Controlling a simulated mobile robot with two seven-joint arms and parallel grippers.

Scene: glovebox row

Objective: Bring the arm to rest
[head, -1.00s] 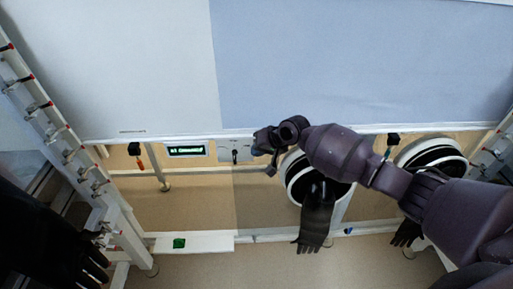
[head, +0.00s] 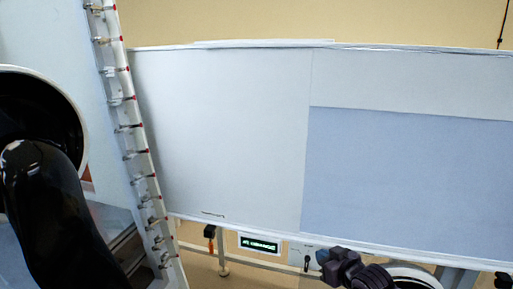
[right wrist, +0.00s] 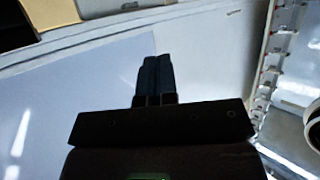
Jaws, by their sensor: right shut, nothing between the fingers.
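My right gripper (head: 330,262) is at the bottom of the head view, right of centre, in front of the lower edge of the pale glovebox front. Only the gripper and a short part of my dark arm show there. In the right wrist view its two dark fingers (right wrist: 153,78) lie together, with nothing between them. They point up the picture against a pale surface. My left gripper is in neither view.
The white and blue-grey glovebox front (head: 230,130) fills the middle. A small green-lit display (head: 259,245) and a switch plate (head: 303,254) sit below it. A white rail with red-tipped valves (head: 130,128) runs down the left, beside a black glove (head: 45,215) hanging from a port.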

